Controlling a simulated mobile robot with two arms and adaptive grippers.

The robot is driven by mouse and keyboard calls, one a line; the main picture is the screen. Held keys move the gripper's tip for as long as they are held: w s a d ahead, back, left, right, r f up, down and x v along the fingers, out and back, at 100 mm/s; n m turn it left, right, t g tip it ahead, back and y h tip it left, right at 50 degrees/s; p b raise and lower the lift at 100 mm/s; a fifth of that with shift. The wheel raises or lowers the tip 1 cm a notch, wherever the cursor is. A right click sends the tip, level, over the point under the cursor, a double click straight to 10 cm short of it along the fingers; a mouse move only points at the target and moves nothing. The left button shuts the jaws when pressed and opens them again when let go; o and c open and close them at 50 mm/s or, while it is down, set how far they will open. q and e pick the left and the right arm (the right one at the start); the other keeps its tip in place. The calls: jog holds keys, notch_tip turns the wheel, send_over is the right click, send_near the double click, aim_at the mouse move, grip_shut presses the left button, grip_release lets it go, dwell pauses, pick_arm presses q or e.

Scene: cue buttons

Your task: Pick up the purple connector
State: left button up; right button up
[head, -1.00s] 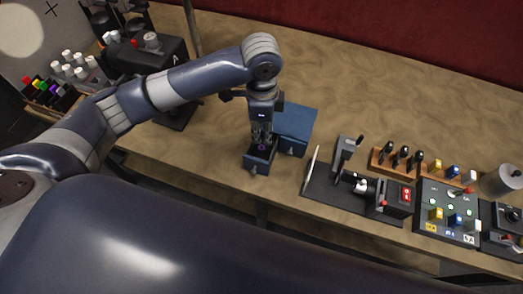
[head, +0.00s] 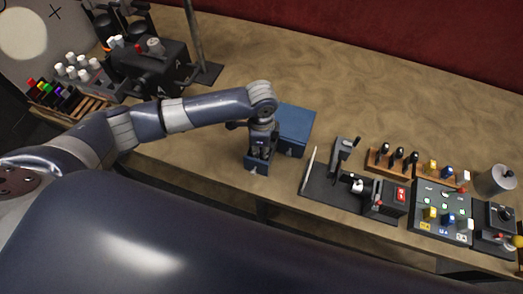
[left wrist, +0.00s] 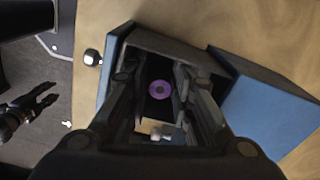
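The purple connector (left wrist: 159,90) is a small round purple piece with a pale centre, lying on the dark floor of an open blue drawer (left wrist: 113,66). My left gripper (head: 259,154) points down into this drawer in the head view and hides the connector there. In the left wrist view, the left gripper's fingers (left wrist: 158,76) are apart, one on each side of the connector, and hold nothing. A dark gripper, seemingly my right one (left wrist: 42,99), shows at the left edge of the left wrist view, away from the drawer, with its fingers apart.
The blue cabinet (head: 297,124) stands right behind the drawer. A black fixture with a lever (head: 340,185) and a button panel (head: 443,212) stand to the right. A dark machine (head: 150,70) and coloured pens (head: 55,95) are at left. The back of the table is clear.

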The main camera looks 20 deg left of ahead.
pick_arm(q)
grip_shut()
jog(key=shift+r, duration=0.1)
notch_tip(320, 180, up, 9)
jog(key=b, duration=0.2)
jog(key=shift+r+b, duration=0.1)
jog(key=shift+b, duration=0.3)
jog(key=shift+r, duration=0.35)
